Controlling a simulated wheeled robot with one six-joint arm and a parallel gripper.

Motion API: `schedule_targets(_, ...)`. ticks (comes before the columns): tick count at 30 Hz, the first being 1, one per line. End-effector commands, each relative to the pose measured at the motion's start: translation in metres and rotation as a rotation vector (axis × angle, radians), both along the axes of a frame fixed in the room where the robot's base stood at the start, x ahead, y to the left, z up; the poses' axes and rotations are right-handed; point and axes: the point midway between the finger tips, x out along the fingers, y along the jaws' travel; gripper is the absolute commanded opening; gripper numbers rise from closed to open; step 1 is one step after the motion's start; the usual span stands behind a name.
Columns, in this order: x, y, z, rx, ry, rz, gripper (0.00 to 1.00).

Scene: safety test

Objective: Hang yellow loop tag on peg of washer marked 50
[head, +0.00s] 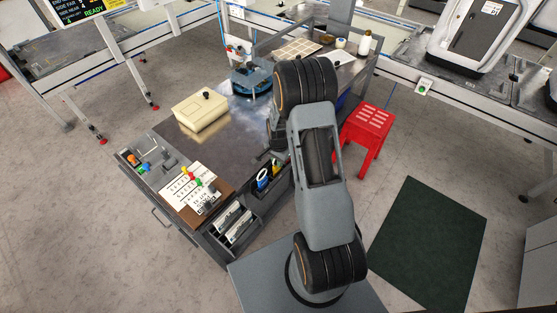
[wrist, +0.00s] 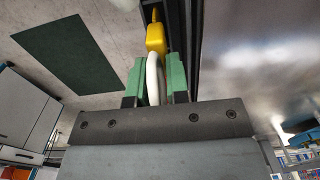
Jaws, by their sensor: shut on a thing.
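My gripper (wrist: 157,80) shows in the wrist view with its green fingers close together on the white loop (wrist: 153,72) of a tag. The yellow body (wrist: 156,38) of the loop tag sticks out beyond the fingertips, beside a dark rail-like edge. In the head view my arm hides the gripper and the tag. I cannot make out a washer marked 50 or its peg in either view.
A metal-topped table (head: 240,125) carries a cream box (head: 200,114), a blue device (head: 252,78) and a sheet with coloured pieces (head: 190,192). A dark bin (head: 268,190) holds tools. A red stool (head: 366,127) stands right of my arm; a green mat (head: 430,245) lies on the floor.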

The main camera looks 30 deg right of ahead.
Motion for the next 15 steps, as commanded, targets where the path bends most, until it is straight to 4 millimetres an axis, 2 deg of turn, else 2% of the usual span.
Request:
schedule_targets(1,-0.0001,0.0001,-0.0024,0.0,0.0,0.0,0.17)
schedule_targets(9,-0.0003,0.0001,-0.0014,0.0,0.001,0.0,0.41)
schedule_targets(15,-0.0004,0.0,-0.0011,0.0,0.001,0.0,0.41)
